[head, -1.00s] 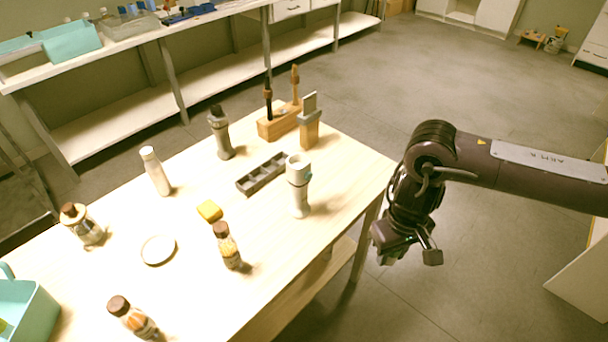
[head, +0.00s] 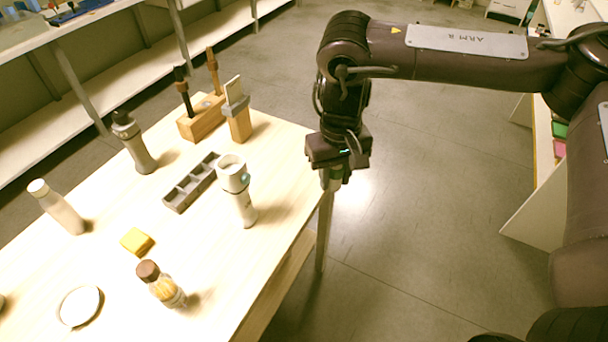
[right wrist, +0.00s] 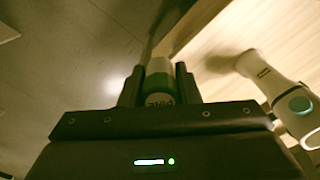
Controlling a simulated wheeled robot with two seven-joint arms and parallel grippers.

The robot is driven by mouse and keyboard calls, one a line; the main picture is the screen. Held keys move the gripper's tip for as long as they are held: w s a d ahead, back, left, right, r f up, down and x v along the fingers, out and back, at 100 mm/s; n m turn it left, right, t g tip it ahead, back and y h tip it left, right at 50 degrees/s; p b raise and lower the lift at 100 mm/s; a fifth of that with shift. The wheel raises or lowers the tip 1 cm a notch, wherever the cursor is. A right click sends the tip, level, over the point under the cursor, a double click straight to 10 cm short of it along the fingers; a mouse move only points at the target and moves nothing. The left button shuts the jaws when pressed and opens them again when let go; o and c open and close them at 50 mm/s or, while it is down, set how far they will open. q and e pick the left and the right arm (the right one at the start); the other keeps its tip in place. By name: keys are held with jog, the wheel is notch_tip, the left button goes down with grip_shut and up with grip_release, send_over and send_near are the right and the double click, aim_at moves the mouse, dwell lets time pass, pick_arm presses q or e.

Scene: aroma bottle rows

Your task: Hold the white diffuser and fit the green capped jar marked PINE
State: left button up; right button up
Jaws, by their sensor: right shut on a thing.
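The white diffuser (head: 238,190), a tall pale cylinder with an open cup-like top and a teal button, stands upright near the table's right edge. It also shows in the right wrist view (right wrist: 283,98) at the right. My right gripper (head: 333,178) hangs just off the table's right edge, to the right of the diffuser and apart from it. It is shut on the jar marked PINE (right wrist: 160,88), whose label and green part show between the fingers in the right wrist view. Much of the jar is hidden by the gripper. My left gripper is out of view.
On the table (head: 215,285) are a brown-capped bottle (head: 162,285), a yellow block (head: 137,241), a white dish (head: 80,306), a grey divided tray (head: 190,183), a white bottle (head: 56,207), a grey bottle (head: 133,143) and a wooden tool holder (head: 202,118).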

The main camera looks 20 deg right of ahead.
jog(key=w+a+r+n, duration=0.3)
jog(key=a+r+n, duration=0.2)
jog(key=a+n, duration=0.4)
jog(key=w+a+r+n, duration=0.3)
jog(key=a+n, duration=0.6)
jog(key=n, duration=0.6)
jog(key=shift+w+a+r+n, duration=0.25)
jog(key=shift+a+r+n, duration=0.15)
jog(key=shift+r, duration=0.8)
